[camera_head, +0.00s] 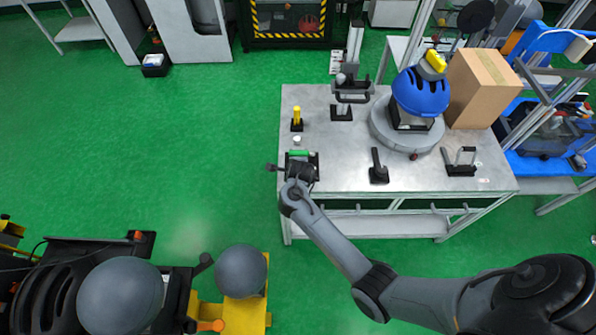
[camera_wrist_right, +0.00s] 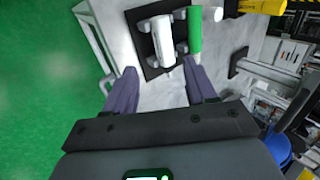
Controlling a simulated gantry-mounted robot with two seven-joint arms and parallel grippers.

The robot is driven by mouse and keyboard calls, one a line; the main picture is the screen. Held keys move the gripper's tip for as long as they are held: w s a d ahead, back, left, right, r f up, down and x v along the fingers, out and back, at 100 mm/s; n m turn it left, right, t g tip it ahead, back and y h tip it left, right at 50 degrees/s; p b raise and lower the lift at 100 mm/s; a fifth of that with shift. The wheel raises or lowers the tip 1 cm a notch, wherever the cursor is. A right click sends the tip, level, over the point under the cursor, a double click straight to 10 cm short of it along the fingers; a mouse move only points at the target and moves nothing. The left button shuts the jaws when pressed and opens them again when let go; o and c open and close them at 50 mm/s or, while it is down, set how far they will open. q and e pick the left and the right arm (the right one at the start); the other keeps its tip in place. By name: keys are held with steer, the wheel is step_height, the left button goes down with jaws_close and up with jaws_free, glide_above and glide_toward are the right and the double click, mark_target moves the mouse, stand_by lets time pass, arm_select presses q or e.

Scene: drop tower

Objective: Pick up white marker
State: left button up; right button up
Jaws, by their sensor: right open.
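The white marker (camera_wrist_right: 163,42) lies on a black holder (camera_wrist_right: 150,71) in the right wrist view, beside a green marker (camera_wrist_right: 194,36). My right gripper (camera_wrist_right: 158,68) is open, its two fingers apart and nothing between them. The white marker is just ahead of the fingertips, between their lines; whether they are level with it I cannot tell. In the head view my right gripper (camera_head: 300,170) is over the table's left front corner and hides the white marker. The green marker (camera_head: 299,153) shows just beyond it. My left gripper is not in view.
The grey table (camera_head: 345,178) also holds a yellow item (camera_head: 297,115) on a black stand, a blue helmet (camera_head: 420,93) on a round base, a cardboard box (camera_head: 480,85) and black stands (camera_head: 378,172). Green floor is open left of the table.

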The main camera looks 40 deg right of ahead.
steer(key=shift+b+x, duration=0.45)
steer(key=shift+x, duration=1.25)
steer(key=b+x, duration=0.1)
steer(key=x, duration=0.2)
steer(key=shift+w+d, duration=0.2)
steer(key=shift+d, duration=0.05)
steer(key=shift+w+d+f, duration=0.1)
steer(key=shift+w+f, duration=0.1)
steer(key=shift+f, duration=0.15)
steer(key=shift+c, duration=0.3)
steer(key=shift+c, duration=1.1)
steer(key=c, duration=0.7)
